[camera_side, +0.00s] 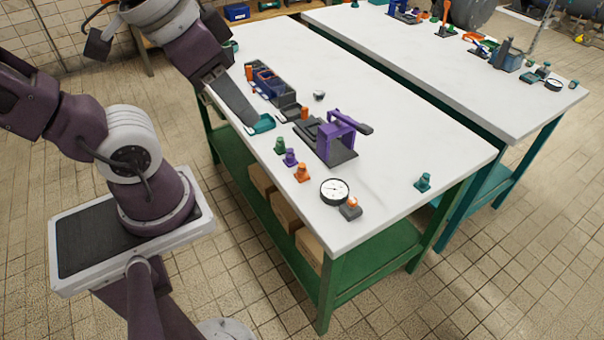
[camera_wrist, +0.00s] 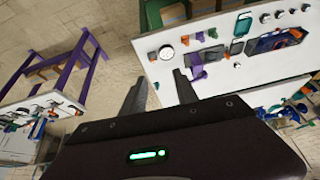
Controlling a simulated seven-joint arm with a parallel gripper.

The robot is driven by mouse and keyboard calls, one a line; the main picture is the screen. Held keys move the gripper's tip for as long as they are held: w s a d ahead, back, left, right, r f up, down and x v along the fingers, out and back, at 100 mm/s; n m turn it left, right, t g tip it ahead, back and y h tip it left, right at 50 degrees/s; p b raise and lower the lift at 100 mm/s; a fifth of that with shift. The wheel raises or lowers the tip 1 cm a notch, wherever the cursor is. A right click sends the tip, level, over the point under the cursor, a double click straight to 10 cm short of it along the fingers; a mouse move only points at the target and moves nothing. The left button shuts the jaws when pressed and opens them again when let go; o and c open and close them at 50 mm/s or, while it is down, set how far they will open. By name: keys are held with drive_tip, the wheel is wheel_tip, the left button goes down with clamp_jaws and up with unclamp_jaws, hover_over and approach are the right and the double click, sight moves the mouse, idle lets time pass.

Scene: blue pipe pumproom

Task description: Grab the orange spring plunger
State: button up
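The orange spring plunger (camera_side: 302,173) stands upright on the near white table, close to its left edge in the side view. It is in a row with a purple plunger (camera_side: 290,158) and a green one (camera_side: 280,146).
A round gauge (camera_side: 334,191) and a purple clamp (camera_side: 338,137) stand near the plunger. A teal tray (camera_side: 262,124) and a dark organiser bin (camera_side: 272,84) lie farther back. A lone teal plunger (camera_side: 423,182) is at the right. The table's middle right is clear.

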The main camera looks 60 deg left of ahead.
sight(304, 167)
drive_tip(key=w+a+f+m+g+y, duration=0.3)
drive_tip(key=w+f+m+g+y, duration=0.6)
drive_tip(key=w+f, duration=0.7)
drive_tip(key=w+f+m+y, duration=0.1)
drive_tip(key=f+m, duration=0.1)
drive_tip(key=f, duration=0.2)
drive_tip(key=w+a+f+m+t+y, duration=0.1)
drive_tip(key=f+m, duration=0.1)
drive_tip(key=f, duration=0.2)
drive_tip(key=f+m+t+y, duration=0.1)
drive_tip(key=f+m, duration=0.1)
drive_tip(key=f, duration=0.2)
drive_tip(key=shift+w+a+m+y, duration=0.4)
drive_tip(key=x, duration=0.7)
drive_tip(key=shift+s+f, duration=0.2)
drive_tip(key=shift+f, duration=0.1)
drive_tip(key=shift+a+f, duration=0.1)
clamp_jaws()
